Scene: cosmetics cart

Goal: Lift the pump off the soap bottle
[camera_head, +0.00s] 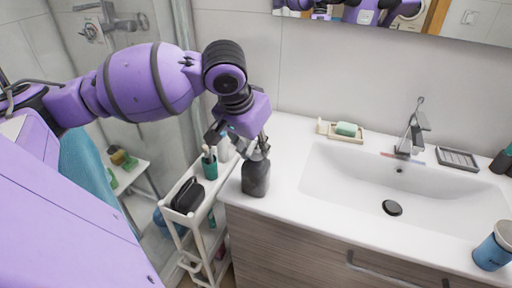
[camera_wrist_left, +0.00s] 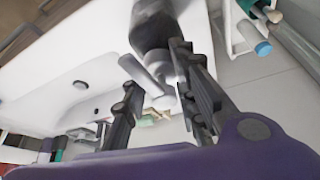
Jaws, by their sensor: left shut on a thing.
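The soap bottle (camera_head: 256,178) is dark grey and stands upright on the left end of the white counter. In the left wrist view the bottle (camera_wrist_left: 152,24) is at the top centre. Its pump (camera_wrist_left: 160,76) is pale grey, with a spout and a round head, and is at the bottle's neck. My left gripper (camera_head: 240,146) is above the bottle and shut on the pump; its fingers (camera_wrist_left: 157,72) lie on both sides of it. In the head view the gripper mostly hides the pump. I cannot tell whether there is a gap between pump and bottle. My right gripper is not in view.
A white cart (camera_head: 187,218) stands left of the counter, with a green cup (camera_head: 209,168) and a black pouch (camera_head: 187,197). The sink (camera_head: 375,190), tap (camera_head: 412,130), soap dish (camera_head: 341,134) and blue jar (camera_head: 494,248) are to the right. The wall is close behind.

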